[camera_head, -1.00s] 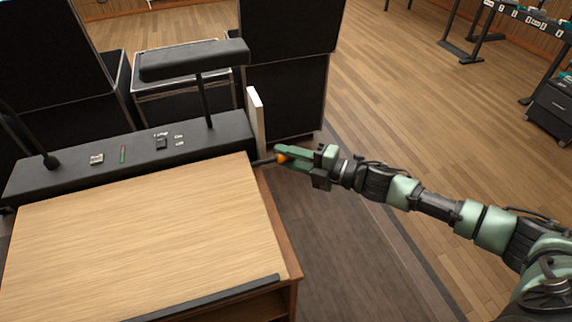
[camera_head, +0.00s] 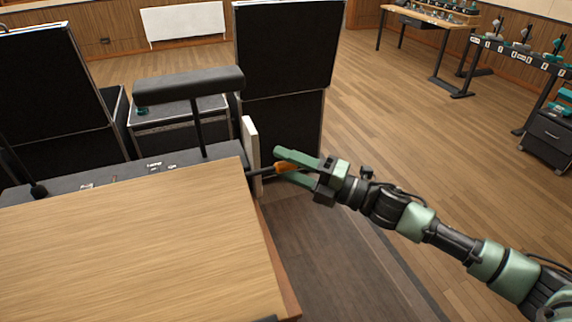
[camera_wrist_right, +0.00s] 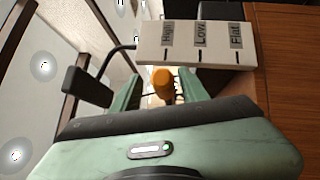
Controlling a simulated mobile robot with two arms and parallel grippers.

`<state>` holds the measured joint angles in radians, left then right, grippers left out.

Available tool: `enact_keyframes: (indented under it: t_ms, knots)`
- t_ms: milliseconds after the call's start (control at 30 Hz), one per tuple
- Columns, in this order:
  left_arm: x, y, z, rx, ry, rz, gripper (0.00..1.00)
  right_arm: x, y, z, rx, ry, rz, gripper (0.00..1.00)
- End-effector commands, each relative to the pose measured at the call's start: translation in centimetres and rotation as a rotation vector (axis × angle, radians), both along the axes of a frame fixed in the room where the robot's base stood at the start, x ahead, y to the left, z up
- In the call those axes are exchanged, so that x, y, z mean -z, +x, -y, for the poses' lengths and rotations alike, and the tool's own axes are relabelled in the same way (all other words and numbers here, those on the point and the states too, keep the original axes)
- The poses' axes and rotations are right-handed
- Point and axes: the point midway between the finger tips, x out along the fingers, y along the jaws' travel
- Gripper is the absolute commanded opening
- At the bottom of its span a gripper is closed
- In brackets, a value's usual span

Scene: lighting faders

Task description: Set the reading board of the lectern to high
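The lectern's wood reading board (camera_head: 130,240) fills the lower left of the head view, its far edge covering part of the dark control panel. A dark lever with an orange knob (camera_head: 287,167) sticks out at the board's right side. My right gripper (camera_head: 282,165) is open, with its fingers on either side of the knob. In the right wrist view the orange knob (camera_wrist_right: 162,83) sits between the fingers with small gaps. A white scale plate (camera_wrist_right: 197,44) reads High, Low and Flat; the knob appears in line with the High mark. My left gripper is out of view.
A padded lamp-like bar (camera_head: 188,85) stands on a post above the panel (camera_head: 75,178). Tall black cases (camera_head: 283,60) stand behind the lectern. The wooden floor (camera_head: 410,140) to the right is open, with tables farther back.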

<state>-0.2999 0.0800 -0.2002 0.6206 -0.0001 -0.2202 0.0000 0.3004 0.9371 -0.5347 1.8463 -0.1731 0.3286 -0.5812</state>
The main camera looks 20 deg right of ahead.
Motion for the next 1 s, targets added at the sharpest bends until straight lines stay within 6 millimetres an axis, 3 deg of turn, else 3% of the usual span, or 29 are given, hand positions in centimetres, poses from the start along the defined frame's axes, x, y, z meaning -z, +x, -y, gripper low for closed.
enact_keyframes:
  t_ms: [267, 700, 1000]
  knots:
    - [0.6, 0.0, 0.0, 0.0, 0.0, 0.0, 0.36, 0.6, -0.5, 0.7, 0.003, -0.002, -0.005, 0.44]
    - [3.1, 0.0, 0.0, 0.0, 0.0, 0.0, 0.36, 1.5, -4.6, 5.0, 0.002, -0.002, -0.005, 0.44]
    - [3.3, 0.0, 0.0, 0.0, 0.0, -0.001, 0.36, 1.3, -5.3, 5.7, 0.0, -0.001, -0.001, 0.44]
